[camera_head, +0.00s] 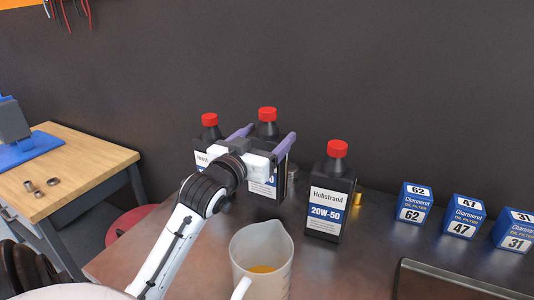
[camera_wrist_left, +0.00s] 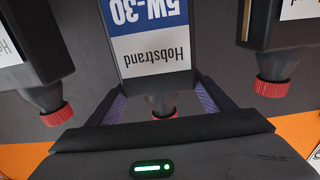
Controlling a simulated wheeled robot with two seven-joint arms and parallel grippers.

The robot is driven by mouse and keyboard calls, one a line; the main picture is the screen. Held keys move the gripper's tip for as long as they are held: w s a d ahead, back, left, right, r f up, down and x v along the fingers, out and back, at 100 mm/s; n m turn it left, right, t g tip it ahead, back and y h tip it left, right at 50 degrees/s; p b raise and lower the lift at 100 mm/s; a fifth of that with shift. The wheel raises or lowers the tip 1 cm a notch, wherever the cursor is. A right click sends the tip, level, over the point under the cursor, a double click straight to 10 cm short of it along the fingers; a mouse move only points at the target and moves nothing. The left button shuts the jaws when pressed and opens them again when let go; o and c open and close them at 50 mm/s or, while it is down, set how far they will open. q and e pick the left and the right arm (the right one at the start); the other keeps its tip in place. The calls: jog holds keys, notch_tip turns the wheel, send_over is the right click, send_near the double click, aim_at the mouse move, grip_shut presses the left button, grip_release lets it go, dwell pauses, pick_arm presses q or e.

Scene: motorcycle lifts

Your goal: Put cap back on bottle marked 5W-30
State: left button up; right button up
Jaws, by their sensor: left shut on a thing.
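The bottle marked 5W-30 (camera_wrist_left: 152,58) is black with a white and blue label, upside down in the left wrist view. In the head view it is the middle bottle (camera_head: 268,188), upright on the table, partly hidden by my wrist. A red cap (camera_head: 267,114) shows on its top; in the left wrist view the cap (camera_wrist_left: 163,110) is partly hidden by the gripper body. My left gripper (camera_head: 262,138) has its purple fingers on either side of the bottle's upper part and is shut on it. My right gripper is not in view.
Red-capped bottles stand on both sides: one at left (camera_head: 209,122), and 20W-50 (camera_head: 326,195) at right. A jug (camera_head: 262,245) with amber liquid stands in front. Blue oil filter boxes (camera_head: 415,203) stand right, near a dark tray (camera_head: 450,280). A dark wall is behind.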

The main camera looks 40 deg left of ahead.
pick_arm(q)
jog(key=shift+r, duration=0.2)
jog(key=shift+f, duration=1.9)
jog(key=shift+f+b, duration=0.1)
jog(key=shift+b, duration=0.2)
jog(key=o, duration=2.1)
jog(key=shift+f, duration=0.15)
jog(key=p+v, duration=0.1)
jog(key=v, duration=1.1)
jog(key=shift+p, duration=0.3)
